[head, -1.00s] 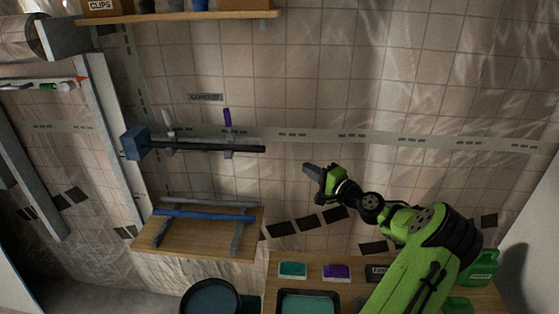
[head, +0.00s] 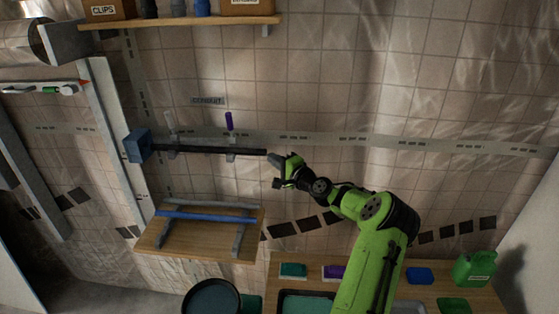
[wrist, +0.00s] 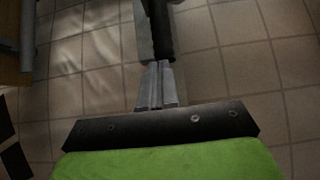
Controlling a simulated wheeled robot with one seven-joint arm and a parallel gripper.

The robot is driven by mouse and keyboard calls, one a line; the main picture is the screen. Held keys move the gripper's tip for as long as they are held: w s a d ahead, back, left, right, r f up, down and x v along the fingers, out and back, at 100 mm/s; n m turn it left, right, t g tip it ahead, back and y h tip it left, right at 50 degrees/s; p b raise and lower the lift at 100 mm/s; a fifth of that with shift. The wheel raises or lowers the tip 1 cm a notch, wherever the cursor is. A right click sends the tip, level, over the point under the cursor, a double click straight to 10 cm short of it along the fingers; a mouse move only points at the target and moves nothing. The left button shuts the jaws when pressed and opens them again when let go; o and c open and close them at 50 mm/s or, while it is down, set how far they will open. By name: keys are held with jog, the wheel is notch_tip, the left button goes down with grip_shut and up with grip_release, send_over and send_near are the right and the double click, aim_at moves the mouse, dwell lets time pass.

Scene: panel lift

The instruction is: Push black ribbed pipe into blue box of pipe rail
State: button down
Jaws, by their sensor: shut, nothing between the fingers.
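The black ribbed pipe (head: 205,150) lies along the wall rail, held by clips, one with a purple lever (head: 229,121) and one with a white lever (head: 169,120). Its left end is at the blue box (head: 138,146); whether it sits inside cannot be told. My gripper (head: 272,156) is shut and empty, its fingertips at the pipe's right end, seemingly touching it. In the wrist view the shut fingers (wrist: 157,84) point at the near end of the pipe (wrist: 160,35), with a grey rail part beside it.
Below the rail, a wooden shelf (head: 190,247) holds a blue pipe (head: 205,217) on grey supports. A bench with sponges, a tray and a green jug (head: 474,268) stands lower right. An upper shelf (head: 185,21) holds boxes. The tiled wall to the right is clear.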

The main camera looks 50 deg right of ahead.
jog(key=w+a, duration=0.4)
jog(key=w, duration=0.1)
jog(key=shift+w+a+b, duration=0.2)
jog(key=shift+b, duration=0.25)
